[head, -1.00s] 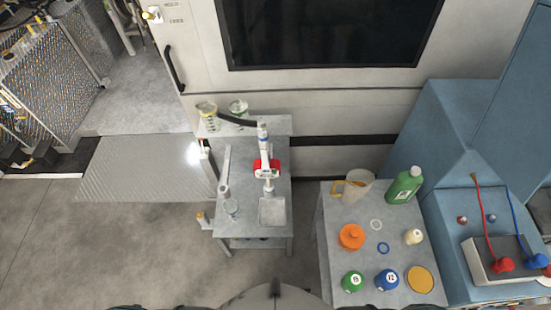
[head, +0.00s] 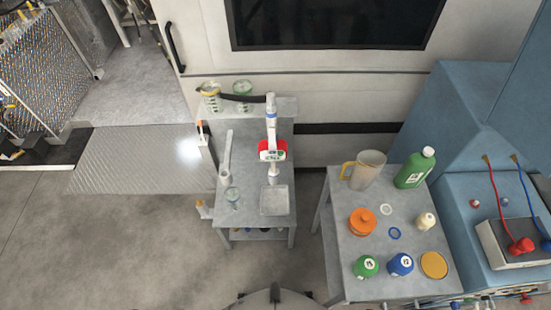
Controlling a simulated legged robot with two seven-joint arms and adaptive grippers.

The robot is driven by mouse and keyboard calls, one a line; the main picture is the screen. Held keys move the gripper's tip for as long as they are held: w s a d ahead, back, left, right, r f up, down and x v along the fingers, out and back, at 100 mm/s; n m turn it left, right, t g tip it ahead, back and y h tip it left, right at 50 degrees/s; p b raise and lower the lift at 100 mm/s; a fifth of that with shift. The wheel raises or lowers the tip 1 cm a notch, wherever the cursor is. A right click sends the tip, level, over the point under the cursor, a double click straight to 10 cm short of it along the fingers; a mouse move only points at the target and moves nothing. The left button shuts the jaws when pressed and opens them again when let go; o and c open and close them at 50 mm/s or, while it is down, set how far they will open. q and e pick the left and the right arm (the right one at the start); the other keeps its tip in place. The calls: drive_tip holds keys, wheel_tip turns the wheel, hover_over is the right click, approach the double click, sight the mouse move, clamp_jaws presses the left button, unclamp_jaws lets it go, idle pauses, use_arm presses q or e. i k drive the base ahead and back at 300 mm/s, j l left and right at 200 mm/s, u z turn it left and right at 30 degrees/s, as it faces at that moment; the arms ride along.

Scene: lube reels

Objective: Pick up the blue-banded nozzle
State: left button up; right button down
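A nozzle (head: 271,130) with a pale grey body, a blue-grey band near its top and a red-and-white meter (head: 272,149) stands over the small grey bench in the head view. A dark hose runs left from its upper end. Its lower tip is above or beside a shallow square tray (head: 274,201); I cannot tell if they touch. A slim pale tube (head: 226,155) stands to its left, and a small clear cup (head: 233,195) is below that. Neither of my grippers is in view.
The small bench (head: 286,110) stands before a large grey machine. The right table (head: 340,215) holds a jug (head: 367,170), a green bottle (head: 414,168), an orange container (head: 362,222) and several small items. A blue cabinet is at far right. Floor is open at left.

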sight(271, 110)
drive_tip(key=k+l+z, duration=0.1)
drive_tip(key=k, duration=0.25)
drive_tip(key=l+z, duration=0.1)
drive_tip(key=l, duration=0.3)
drive_tip(key=i+l+z, duration=0.1)
drive_tip(key=l, duration=0.3)
drive_tip(key=i+l+z, duration=0.15)
drive_tip(key=l, duration=0.25)
